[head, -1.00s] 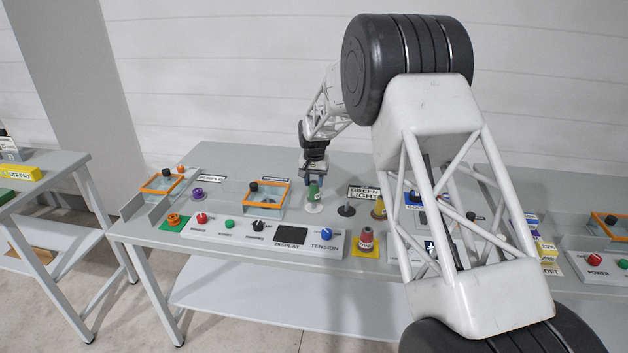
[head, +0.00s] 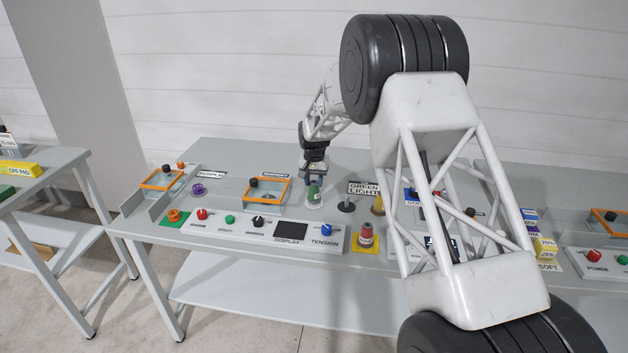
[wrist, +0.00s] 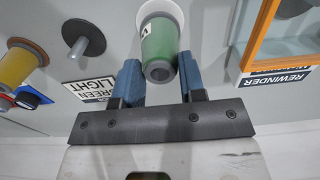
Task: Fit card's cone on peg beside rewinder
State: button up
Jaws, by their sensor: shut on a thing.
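The card reading GREEN LIGHT (head: 363,188) stands on the table right of my gripper (head: 314,176). It also shows in the wrist view (wrist: 90,88). My gripper is shut on a green cone (head: 314,194), its blue fingers on either side of the narrow end (wrist: 160,52). The cone is upright over a white round base (head: 315,206), left of the card and beside the orange-framed rewinder (head: 288,192). The rewinder's label shows in the wrist view (wrist: 282,80). The cone hides any peg on that base; I cannot tell whether it is fully seated.
A bare dark peg (head: 346,204) stands just right of the cone. A control panel (head: 258,233) with knobs runs along the front. My arm hides part of the right side.

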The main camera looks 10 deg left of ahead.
aim_at(314, 182)
jog(key=shift+f, duration=0.85)
jog(key=o, duration=1.1)
jog(key=shift+r, duration=3.9)
